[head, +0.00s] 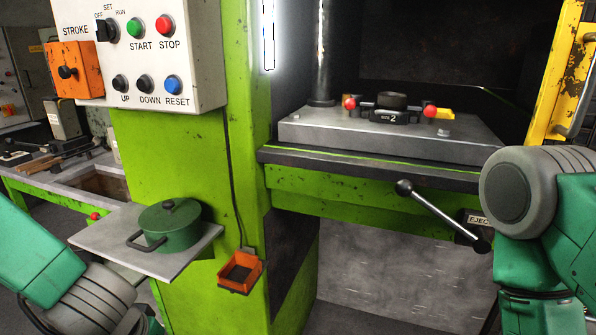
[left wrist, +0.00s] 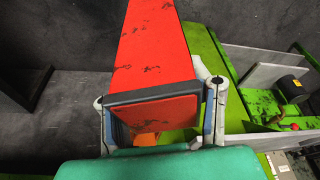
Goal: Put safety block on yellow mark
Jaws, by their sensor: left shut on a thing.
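In the left wrist view my left gripper (left wrist: 160,110) is shut on a long red block (left wrist: 155,45) with dark worn patches and a dark grey edge band, which I take as the safety block. One finger is on each side of it. In the head view only my left arm shows at the lower left; its gripper and the block are out of frame. A small yellow patch (head: 444,114) shows on the press bed (head: 330,131), beside the right red knob; I cannot tell for sure that it is the mark. My right gripper is out of view.
A die marked 2 (head: 397,117) with red knobs sits on the bed. A lever (head: 440,212) sticks out in front. A green pot (head: 168,228) stands on a side shelf (head: 105,238). An orange holder (head: 240,271) hangs on the green column (head: 190,160), below the control panel (head: 185,75).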

